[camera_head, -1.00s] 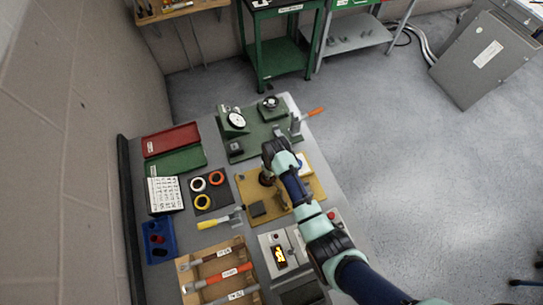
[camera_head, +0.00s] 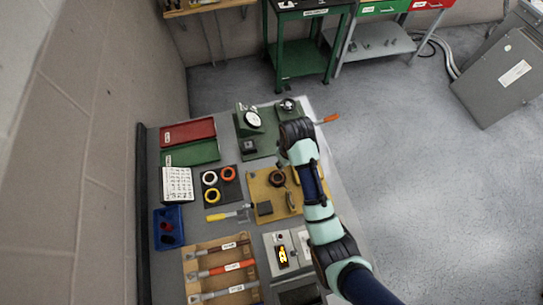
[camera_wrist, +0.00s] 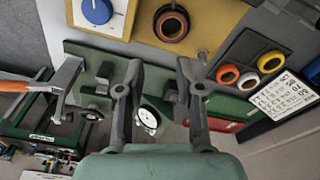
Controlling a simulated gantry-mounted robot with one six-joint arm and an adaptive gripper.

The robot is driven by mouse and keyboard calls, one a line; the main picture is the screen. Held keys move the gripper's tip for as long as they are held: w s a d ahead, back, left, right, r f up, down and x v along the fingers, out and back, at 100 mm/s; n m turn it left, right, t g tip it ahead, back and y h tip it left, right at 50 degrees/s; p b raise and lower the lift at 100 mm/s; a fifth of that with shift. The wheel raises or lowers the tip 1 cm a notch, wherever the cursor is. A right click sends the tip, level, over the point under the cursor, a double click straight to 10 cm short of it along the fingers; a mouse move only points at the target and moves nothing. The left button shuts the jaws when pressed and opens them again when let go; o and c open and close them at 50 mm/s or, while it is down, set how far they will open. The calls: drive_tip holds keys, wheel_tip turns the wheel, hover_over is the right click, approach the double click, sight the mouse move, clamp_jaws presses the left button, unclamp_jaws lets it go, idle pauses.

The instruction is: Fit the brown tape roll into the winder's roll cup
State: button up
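A brown ring (camera_wrist: 171,24), which looks like the brown tape roll, sits flat on the yellow board at the top of the wrist view. It also shows in the head view (camera_head: 277,177), left of my arm. I cannot tell whether a cup is around it. No separate roll cup can be made out. My gripper (camera_wrist: 156,90) is open and empty, with its two fingers well apart above the green plate (camera_wrist: 75,50) with the dial gauge (camera_wrist: 149,118). In the head view my wrist hides the fingertips.
White, orange (camera_head: 228,174) and yellow (camera_head: 212,195) rolls lie on a dark mat (camera_head: 231,195). An orange-handled tool (camera_head: 327,119) juts past the table's right edge.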

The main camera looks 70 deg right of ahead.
drive_tip(key=w+a+r+n+t+h, duration=0.1)
drive_tip(key=w+a+r+n+t, duration=0.15)
drive_tip(key=w+a+r, duration=0.5)
drive_tip(key=w+a+r+n+t+h, duration=0.15)
drive_tip(key=w+a+r+t, duration=0.3)
drive_tip(key=w+a, duration=0.55)
drive_tip(key=s+a+r+n+t+y, duration=0.1)
drive_tip(key=a+r+t, duration=0.1)
drive_tip(key=a+r, duration=0.4)
drive_tip(key=s+a+r+n+t+y, duration=0.1)
drive_tip(key=a+r, duration=0.5)
drive_tip(key=a, duration=0.6)
drive_tip(key=shift+a+r+n+t+y, duration=0.15)
drive_tip(key=shift+r+n+t+y, duration=0.2)
drive_tip(key=shift+t+y, duration=0.5)
